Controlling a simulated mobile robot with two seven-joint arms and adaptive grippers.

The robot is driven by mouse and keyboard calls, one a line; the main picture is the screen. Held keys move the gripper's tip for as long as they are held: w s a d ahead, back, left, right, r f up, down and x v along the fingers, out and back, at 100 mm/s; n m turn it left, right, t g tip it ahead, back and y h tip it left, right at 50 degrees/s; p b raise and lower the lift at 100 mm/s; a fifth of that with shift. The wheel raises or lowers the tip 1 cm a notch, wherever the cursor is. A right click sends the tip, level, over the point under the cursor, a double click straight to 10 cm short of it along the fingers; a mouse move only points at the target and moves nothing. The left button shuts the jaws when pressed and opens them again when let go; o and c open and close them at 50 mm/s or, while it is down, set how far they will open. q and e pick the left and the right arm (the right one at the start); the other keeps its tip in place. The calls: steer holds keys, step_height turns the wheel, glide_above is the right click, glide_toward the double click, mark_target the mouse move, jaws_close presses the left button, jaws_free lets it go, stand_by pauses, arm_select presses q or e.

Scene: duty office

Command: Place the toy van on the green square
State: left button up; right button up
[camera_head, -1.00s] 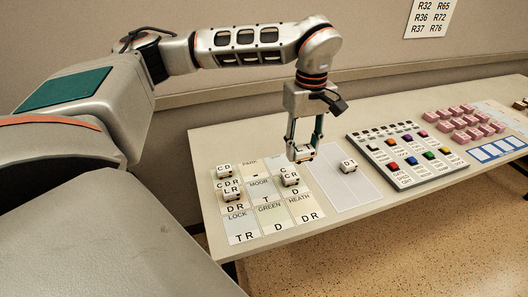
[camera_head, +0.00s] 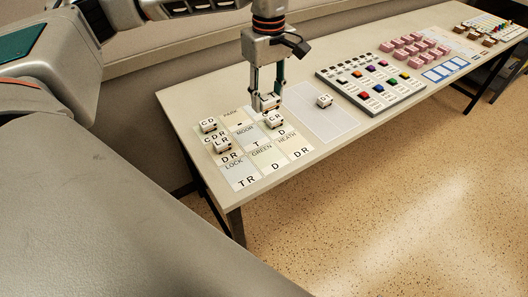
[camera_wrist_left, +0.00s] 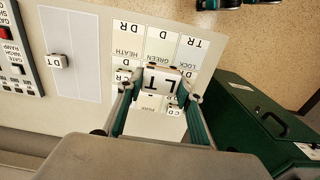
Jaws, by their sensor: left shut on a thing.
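My left gripper (camera_head: 267,100) is shut on a small white toy van (camera_wrist_left: 159,84) with "LT" on its top. In the head view the van shows between the fingertips, over the far right part of the lettered board, just behind the CR van (camera_head: 275,121). I cannot tell whether it touches the board. The square named GREEN (camera_head: 262,153) is in the middle of the board's near row, with a "D" on it and no van. It also shows in the left wrist view (camera_wrist_left: 160,46), beyond the held van.
The CD van (camera_head: 208,125) and LR van (camera_head: 222,146) stand on the board's left side. The DT van (camera_head: 324,101) stands on a grey pad (camera_head: 322,122). A button panel (camera_head: 371,90) and pink blocks (camera_head: 409,45) are farther right.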

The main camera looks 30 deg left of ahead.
mark_target(267, 156)
arm_select(q)
step_height(267, 156, down, 19)
steer(key=shift+f+b, duration=0.2)
steer(key=shift+b, duration=0.1)
steer(key=shift+f, duration=0.1)
steer(key=o, duration=1)
steer(key=shift+o, duration=0.2)
